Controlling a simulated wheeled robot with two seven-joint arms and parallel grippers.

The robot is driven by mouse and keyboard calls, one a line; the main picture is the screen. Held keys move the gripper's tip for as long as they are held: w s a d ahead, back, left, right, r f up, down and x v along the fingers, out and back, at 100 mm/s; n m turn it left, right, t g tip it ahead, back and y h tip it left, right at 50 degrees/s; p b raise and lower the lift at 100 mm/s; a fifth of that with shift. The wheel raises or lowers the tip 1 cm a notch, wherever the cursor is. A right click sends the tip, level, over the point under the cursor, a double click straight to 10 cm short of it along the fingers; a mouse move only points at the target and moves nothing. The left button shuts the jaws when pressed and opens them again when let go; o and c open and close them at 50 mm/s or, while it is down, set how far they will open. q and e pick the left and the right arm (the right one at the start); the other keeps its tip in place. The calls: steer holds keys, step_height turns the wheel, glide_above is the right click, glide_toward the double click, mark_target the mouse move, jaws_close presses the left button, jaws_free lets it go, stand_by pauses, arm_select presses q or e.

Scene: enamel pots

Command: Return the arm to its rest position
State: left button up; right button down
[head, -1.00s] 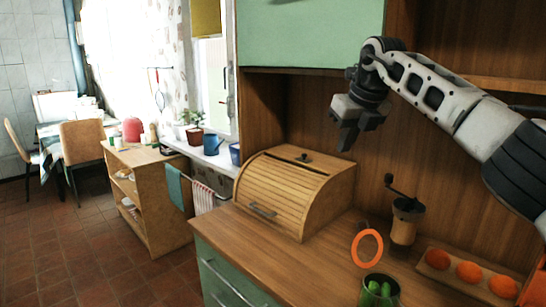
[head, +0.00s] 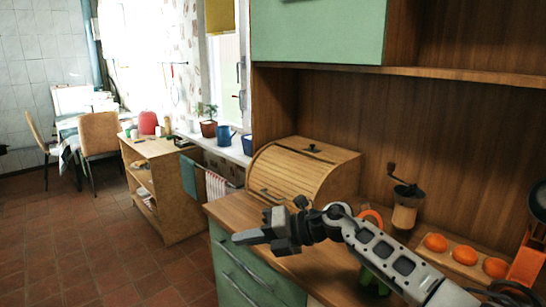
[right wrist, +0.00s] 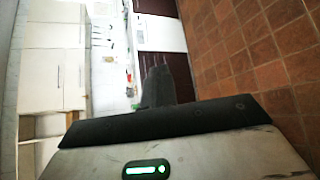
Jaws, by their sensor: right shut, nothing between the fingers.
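My right arm comes in from the lower right in the head view and reaches left across the front of the wooden counter. Its right gripper (head: 240,237) is shut and empty, pointing left just past the counter's front edge, above the green drawers (head: 245,270). The dark closed fingers also show in the right wrist view (right wrist: 160,85), with the tiled floor and pale cabinets beyond. My left gripper is not in view.
A closed roll-top bread box (head: 305,170) stands on the counter behind the gripper. A coffee grinder (head: 405,208), a tray with orange fruits (head: 462,256) and an orange ring, partly behind my arm, are to the right. Open floor (head: 120,250) lies to the left.

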steer(key=s+d+f+n+t+h, duration=0.4)
steer(key=s+d+f+n, duration=0.6)
steer(key=n, duration=0.8)
steer(key=s+d+f+n+t+h, duration=0.3)
steer(key=s+d+f+n+h, duration=0.4)
steer(key=s+d+f+n, duration=0.4)
steer(key=s+f+n, duration=0.6)
steer(key=s, duration=0.2)
steer(key=shift+s+f+n+t+h, duration=0.25)
steer(key=shift+n+t+h, duration=0.05)
steer(key=shift+n+t, duration=0.1)
